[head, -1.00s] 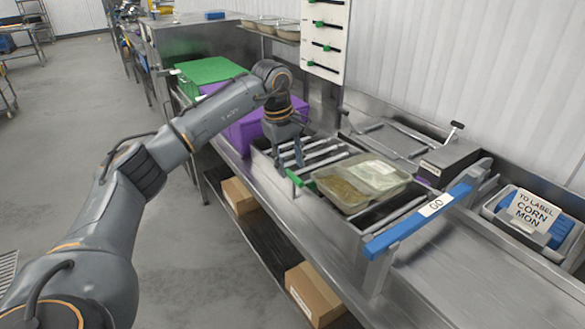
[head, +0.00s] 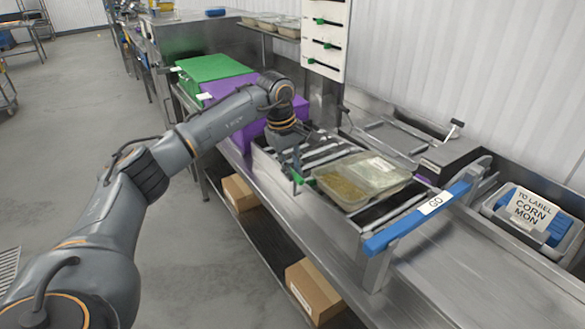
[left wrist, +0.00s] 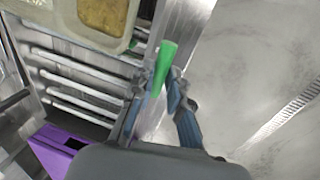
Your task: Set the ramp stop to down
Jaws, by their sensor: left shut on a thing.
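The ramp stop's green handle (head: 298,179) sits at the front left edge of the roller ramp (head: 334,150), just left of the filled tray. My left gripper (head: 295,166) is at this handle with its fingers pointing down. In the left wrist view the green handle (left wrist: 166,62) rises between the two blue-grey fingers (left wrist: 160,97), which are shut on its lower part. The lower end of the stop is hidden by the gripper. My right gripper is not in view.
A clear-lidded tray (head: 350,198) of brown and pale food lies on the rollers. A blue bar (head: 400,230) labelled GO crosses the ramp's right end. Purple (head: 230,87) and green (head: 213,68) crates stand behind the arm. The steel bench at lower right is clear.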

